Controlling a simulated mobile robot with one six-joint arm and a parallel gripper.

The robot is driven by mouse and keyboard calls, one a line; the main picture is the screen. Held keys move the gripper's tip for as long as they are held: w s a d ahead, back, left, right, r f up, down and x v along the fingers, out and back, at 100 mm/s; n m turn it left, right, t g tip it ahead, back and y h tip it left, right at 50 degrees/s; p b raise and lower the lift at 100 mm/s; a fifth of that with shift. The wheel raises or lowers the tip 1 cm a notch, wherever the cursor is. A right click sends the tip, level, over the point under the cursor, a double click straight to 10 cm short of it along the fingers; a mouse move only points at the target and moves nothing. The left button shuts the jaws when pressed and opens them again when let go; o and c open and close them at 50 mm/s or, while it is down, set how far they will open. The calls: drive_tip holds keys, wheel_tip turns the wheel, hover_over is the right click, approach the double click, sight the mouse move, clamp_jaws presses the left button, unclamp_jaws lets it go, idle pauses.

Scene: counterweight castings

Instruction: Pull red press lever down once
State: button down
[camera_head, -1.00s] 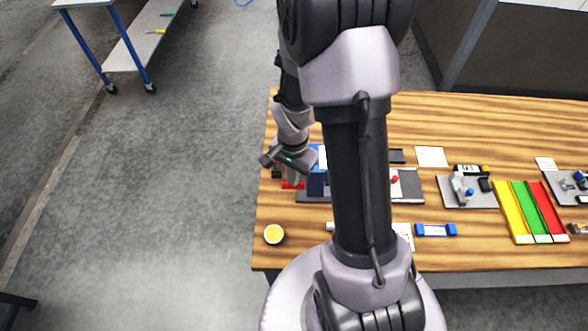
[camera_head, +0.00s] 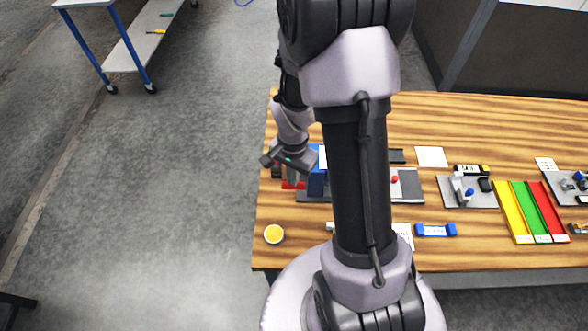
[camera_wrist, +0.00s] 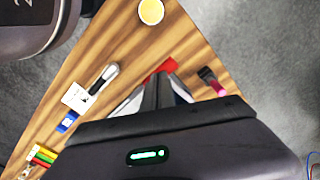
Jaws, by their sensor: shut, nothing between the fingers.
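My gripper (camera_head: 291,181) is shut and empty at the left end of the table. In the wrist view its fingers (camera_wrist: 160,84) come together just in front of a red piece (camera_wrist: 163,67), probably the red lever; whether they touch it I cannot tell. In the head view the red piece (camera_head: 288,185) shows low beside the fingers, mostly hidden. A blue block (camera_head: 317,184), probably the press, stands just right of the gripper on a dark base (camera_head: 312,198). My arm hides part of the base. A dark block with a pink-red handle (camera_wrist: 217,87) is right of the fingers in the wrist view.
A yellow-topped round pot (camera_head: 274,234) stands near the table's front left corner. Right of my arm are a plate with a red knob (camera_head: 395,180), a blue-ended part (camera_head: 435,230), a grey fixture (camera_head: 465,191) and yellow, green and red strips (camera_head: 531,212).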

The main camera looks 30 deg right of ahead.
sight(293, 188)
drive_tip(key=shift+f+b, duration=3)
drive_tip(key=shift+f, duration=0.05)
drive_tip(key=shift+r, duration=0.15)
wheel_tip(293, 188, up, 9)
drive_tip(key=p, duration=0.6)
drive_tip(key=shift+p, duration=0.35)
